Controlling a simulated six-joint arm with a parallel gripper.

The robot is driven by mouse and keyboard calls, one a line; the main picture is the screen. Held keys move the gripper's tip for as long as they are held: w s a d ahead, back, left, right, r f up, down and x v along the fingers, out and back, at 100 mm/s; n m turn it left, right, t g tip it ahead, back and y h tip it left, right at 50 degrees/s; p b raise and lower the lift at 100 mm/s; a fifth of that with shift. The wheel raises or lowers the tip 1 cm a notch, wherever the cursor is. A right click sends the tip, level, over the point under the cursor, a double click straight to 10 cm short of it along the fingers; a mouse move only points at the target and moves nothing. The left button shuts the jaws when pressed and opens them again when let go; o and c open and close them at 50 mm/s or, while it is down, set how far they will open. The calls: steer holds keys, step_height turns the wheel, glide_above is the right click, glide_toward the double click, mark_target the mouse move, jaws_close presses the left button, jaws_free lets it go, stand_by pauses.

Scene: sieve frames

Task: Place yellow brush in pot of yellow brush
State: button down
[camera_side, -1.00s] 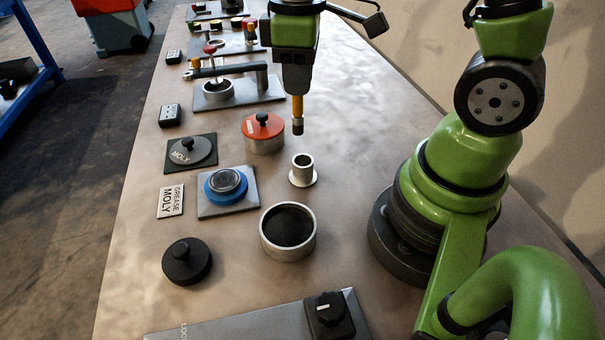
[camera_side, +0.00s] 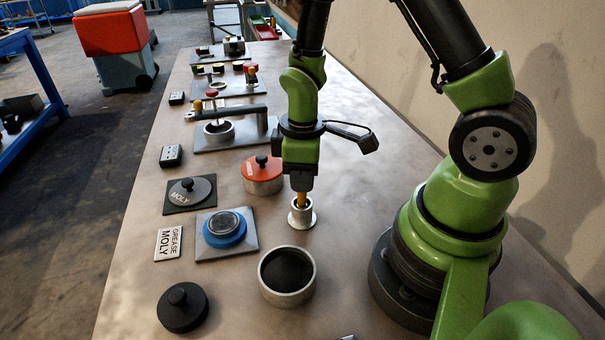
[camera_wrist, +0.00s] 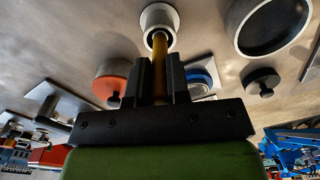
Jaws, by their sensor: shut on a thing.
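The yellow brush (camera_side: 301,199) is upright under my gripper (camera_side: 301,184). Its lower end is inside the small metal pot (camera_side: 302,219), which has a flat flange on the table. In the wrist view the brush handle (camera_wrist: 159,68) runs between the fingers of my gripper (camera_wrist: 159,78) into the mouth of the pot (camera_wrist: 159,17). My gripper is shut on the upper handle, just above the pot. The brush's bristle end is hidden inside the pot.
A red-lidded pot (camera_side: 262,176) stands close left of the small pot. An open pot with dark contents (camera_side: 287,292) is in front. A blue round jar on a plate (camera_side: 226,232), a MOLY lid (camera_side: 190,191) and a black knobbed lid (camera_side: 183,309) lie left.

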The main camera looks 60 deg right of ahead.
steer(key=shift+f, duration=0.1)
steer(key=c, duration=1.1)
jaws_free()
step_height(320, 180, up, 12)
steer(key=shift+r, duration=0.2)
steer(key=s+a+r+m+t+y, duration=0.1)
steer(key=s+a+r+m+t, duration=0.1)
steer(key=s+r+m+t, duration=0.1)
steer(key=s+a+r+m+t+y, duration=0.1)
steer(key=s+a+r+m+t, duration=0.1)
steer(key=s+r+m+t, duration=0.2)
steer(key=shift+s+a+r+m, duration=0.3)
steer(key=shift+s+r+m, duration=0.9)
steer(key=shift+r, duration=0.55)
